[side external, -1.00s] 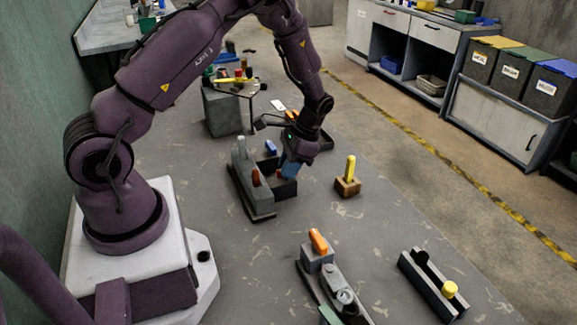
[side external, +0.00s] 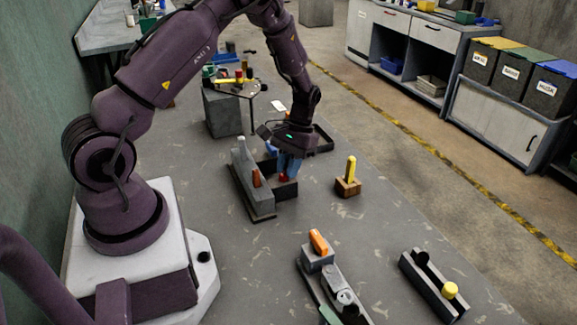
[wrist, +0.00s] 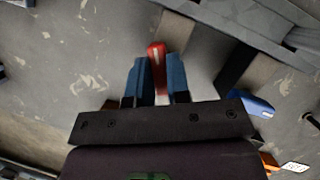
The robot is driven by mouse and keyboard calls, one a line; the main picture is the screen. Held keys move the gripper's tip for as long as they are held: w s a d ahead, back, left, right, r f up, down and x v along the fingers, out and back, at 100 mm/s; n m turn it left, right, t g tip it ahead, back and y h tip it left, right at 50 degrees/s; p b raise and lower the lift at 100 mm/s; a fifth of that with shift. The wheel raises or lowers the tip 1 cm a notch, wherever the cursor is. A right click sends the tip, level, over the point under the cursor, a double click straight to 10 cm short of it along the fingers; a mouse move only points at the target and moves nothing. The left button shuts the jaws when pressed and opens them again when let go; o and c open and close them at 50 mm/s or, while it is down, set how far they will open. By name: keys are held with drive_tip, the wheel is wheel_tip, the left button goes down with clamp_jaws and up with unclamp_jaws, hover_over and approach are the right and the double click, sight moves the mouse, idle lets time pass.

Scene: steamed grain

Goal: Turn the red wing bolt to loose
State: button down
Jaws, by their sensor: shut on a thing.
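The red wing bolt (wrist: 157,56) stands between the two blue fingers of my gripper (wrist: 157,82) in the wrist view. Its red end sticks out past the fingertips, and a pale part shows below it. In the side view my gripper (side external: 287,166) points down over the dark open fixture, shut on the bolt. The bolt's red part (side external: 284,177) shows low by the fingertips there. The bolt's seat is hidden, so I cannot tell how far it is turned.
A grey block fixture (side external: 251,192) with a brown-red peg stands just left of my gripper. A yellow peg on a wooden base (side external: 348,187) stands to the right. More fixtures with orange (side external: 318,242) and yellow (side external: 449,289) parts stand nearer. Floor between them is clear.

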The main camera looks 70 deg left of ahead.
idle(0.5)
drive_tip(key=c, duration=1.1)
unclamp_jaws()
drive_tip(key=shift+r, duration=0.1)
drive_tip(key=v, duration=1.3)
